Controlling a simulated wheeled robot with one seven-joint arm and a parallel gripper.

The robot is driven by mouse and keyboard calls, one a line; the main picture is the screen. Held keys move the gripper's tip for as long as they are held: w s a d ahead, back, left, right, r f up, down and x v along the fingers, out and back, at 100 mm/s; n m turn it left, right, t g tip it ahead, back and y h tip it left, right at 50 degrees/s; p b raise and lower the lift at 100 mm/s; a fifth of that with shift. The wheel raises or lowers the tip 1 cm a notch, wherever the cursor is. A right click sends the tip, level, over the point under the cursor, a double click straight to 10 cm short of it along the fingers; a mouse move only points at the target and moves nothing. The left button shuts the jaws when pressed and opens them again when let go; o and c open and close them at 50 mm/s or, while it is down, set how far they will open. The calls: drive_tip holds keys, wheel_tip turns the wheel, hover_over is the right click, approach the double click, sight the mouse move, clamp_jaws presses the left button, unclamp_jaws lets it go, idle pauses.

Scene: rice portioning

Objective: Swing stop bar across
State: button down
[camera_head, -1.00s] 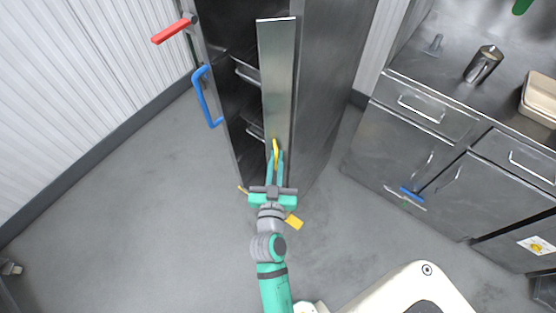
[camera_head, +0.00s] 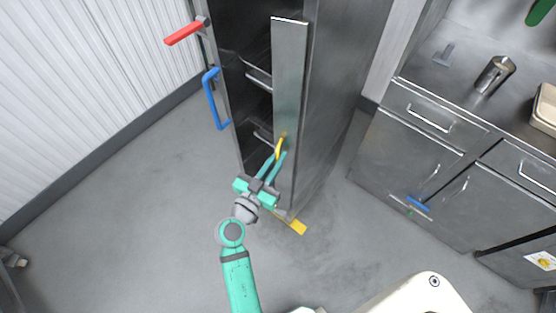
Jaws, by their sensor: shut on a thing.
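The stop bar seems to be the tall flat steel strip (camera_head: 290,75) standing upright at the front of the steel cabinet (camera_head: 335,100). It covers the right part of the cabinet's open front. A small yellow handle (camera_head: 281,147) sits low on the strip. My gripper (camera_head: 277,160) is at this handle, reaching in from the lower left, with its fingers shut on it. The fingers hide the handle's lower part.
A red lever (camera_head: 184,32) and a blue handle (camera_head: 211,100) stick out left of the cabinet. A yellow flat piece (camera_head: 292,225) lies near its base. A steel counter (camera_head: 455,85) with drawers stands right.

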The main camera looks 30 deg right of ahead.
drive_tip(key=m+g, duration=0.1)
drive_tip(key=g, duration=0.1)
drive_tip(key=w+m+g+h, duration=0.1)
drive_tip(key=g, duration=0.1)
drive_tip(key=w+m+g+h, duration=0.1)
drive_tip(key=m, duration=0.1)
drive_tip(key=shift+d+g, duration=0.1)
drive_tip(key=shift+g, duration=0.3)
drive_tip(key=shift+w+d+f+g+h, duration=0.1)
drive_tip(key=shift+w+f+g+h, duration=0.05)
drive_tip(key=shift+g+h, duration=0.15)
drive_tip(key=c, duration=2.2)
unclamp_jaws()
drive_tip(key=shift+o, duration=0.4)
drive_tip(key=s+a, duration=0.2)
drive_tip(key=a, duration=0.8)
drive_tip(key=shift+a, duration=0.4)
drive_tip(key=shift+w, duration=0.1)
